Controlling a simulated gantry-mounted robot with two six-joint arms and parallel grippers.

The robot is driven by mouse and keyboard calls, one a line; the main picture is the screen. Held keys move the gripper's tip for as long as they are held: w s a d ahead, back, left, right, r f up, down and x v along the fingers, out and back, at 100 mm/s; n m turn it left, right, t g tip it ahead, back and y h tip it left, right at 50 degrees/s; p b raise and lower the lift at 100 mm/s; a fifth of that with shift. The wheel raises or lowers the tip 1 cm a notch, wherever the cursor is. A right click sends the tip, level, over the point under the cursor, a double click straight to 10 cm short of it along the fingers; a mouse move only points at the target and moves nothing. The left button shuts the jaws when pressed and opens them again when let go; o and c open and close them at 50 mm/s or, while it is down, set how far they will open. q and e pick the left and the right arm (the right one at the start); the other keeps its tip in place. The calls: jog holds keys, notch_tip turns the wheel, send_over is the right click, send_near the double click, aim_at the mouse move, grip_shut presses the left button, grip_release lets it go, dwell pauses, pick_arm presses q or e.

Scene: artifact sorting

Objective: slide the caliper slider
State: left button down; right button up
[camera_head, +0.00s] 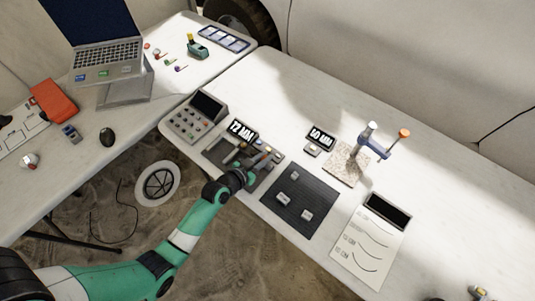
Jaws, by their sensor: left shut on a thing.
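My left gripper (248,167) reaches in from the lower left, over the dark tray (221,157) at the front of the right-hand table. It is shut on a small part there, which I take to be the caliper slider; the fingers hide most of it. The caliper is too small and too covered to make out its jaws. A black display reading "72 MM" (242,130) stands just behind the tray. My right gripper is not in view.
Right of the tray lies a dark mat (300,222) with several small grey blocks. Behind it are a second MM display (320,137) and a stone-based stand (347,165) with a blue arm. A button panel (194,117) stands to the left. A paper sheet (368,244) lies to the right.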

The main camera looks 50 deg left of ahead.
pick_arm(q)
jog(key=shift+a, duration=0.15)
jog(key=c, duration=0.8)
grip_release()
jog(key=shift+c, duration=0.2)
jog(key=shift+s+r, duration=0.15)
jog(key=shift+s, duration=0.1)
jog(key=p+v, duration=0.3)
jog(key=v, duration=0.8)
jog(key=shift+s, duration=0.1)
